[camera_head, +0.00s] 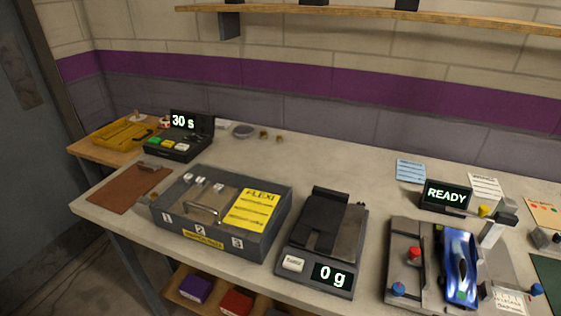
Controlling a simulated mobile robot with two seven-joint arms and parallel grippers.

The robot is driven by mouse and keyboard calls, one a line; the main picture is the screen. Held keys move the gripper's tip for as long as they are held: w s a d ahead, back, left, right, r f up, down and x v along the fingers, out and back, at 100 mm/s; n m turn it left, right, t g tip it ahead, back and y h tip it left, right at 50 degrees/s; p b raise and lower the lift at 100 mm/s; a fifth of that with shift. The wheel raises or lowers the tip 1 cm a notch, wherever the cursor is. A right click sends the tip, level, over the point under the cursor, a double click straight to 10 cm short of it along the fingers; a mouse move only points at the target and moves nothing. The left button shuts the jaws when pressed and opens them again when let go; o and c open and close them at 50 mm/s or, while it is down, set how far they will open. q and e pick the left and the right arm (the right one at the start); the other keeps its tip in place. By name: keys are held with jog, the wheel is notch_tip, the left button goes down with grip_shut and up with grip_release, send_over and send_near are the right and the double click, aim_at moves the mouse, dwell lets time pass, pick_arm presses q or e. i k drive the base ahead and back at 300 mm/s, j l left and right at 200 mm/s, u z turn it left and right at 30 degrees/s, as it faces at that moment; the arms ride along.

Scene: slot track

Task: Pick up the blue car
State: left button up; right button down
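The blue car (459,266) is at the right front of the bench in the head view. It is long and glossy, with its length running from back to front. It sits on a grey track fixture (406,232) with red, blue and yellow knobs. A small display reading READY (446,195) stands behind it. Neither of my grippers is in the head view, and nothing is holding the car.
A scale (327,236) reading 0 g stands left of the fixture. The back middle of the bench (340,160) is clear. A wooden shelf (380,14) hangs above.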

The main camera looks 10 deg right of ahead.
aim_at(458, 257)
jog(key=z, duration=1.85)
